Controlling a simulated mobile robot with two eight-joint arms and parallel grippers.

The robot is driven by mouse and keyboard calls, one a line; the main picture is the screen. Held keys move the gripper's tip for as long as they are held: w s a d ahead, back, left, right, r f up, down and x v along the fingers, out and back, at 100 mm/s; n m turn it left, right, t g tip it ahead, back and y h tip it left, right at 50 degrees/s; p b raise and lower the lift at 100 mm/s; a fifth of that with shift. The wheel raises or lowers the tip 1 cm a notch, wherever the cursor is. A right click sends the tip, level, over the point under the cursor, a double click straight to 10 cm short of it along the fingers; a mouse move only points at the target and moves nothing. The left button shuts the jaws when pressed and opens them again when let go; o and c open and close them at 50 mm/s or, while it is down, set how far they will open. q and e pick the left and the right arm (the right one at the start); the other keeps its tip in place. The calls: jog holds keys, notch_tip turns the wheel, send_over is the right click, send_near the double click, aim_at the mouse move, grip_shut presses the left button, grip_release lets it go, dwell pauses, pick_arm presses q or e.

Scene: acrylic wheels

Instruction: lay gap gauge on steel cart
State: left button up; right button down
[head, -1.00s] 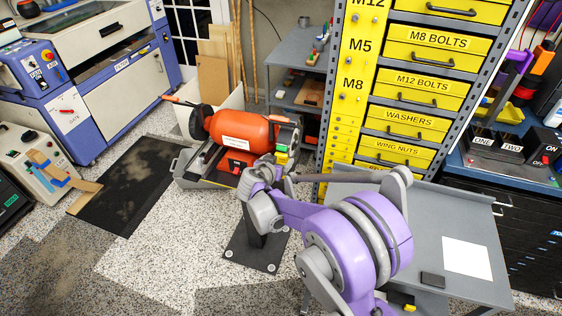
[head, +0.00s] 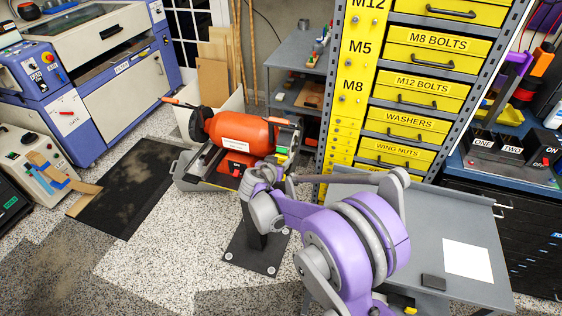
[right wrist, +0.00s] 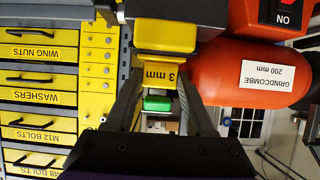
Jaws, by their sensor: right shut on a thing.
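The gap gauge (right wrist: 160,74), a yellow piece marked "3 mm" with a green part, is held between the fingers of my right gripper (right wrist: 160,92) in the right wrist view. In the head view its yellow and green ends (head: 281,156) show small beside the right end of the orange grinder (head: 240,137). My right gripper (head: 279,167) is shut on it there, and partly hidden by its own wrist. The grey steel cart (head: 425,222) stands at the right, behind and beside my purple right arm. My left gripper is not in view.
A white sheet (head: 468,259) and a small dark block (head: 433,281) lie on the cart; the rest of its visible top is bare. A yellow drawer rack (head: 345,110) stands behind it. A black pedestal (head: 257,240) stands on the floor below my gripper.

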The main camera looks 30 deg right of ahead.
aim_at(280, 160)
jog(key=shift+r+p, duration=0.45)
jog(key=shift+r, duration=0.25)
dwell(0.3)
jog(key=shift+s+a, duration=0.2)
jog(key=shift+a, duration=0.1)
jog(key=shift+s+a+r, duration=0.1)
jog(key=shift+s+a, duration=0.55)
jog(key=shift+a, duration=0.1)
jog(key=shift+s+a, duration=0.1)
jog(key=shift+s+a, duration=0.1)
jog(key=shift+s+a, duration=0.9)
jog(key=shift+a, duration=0.15)
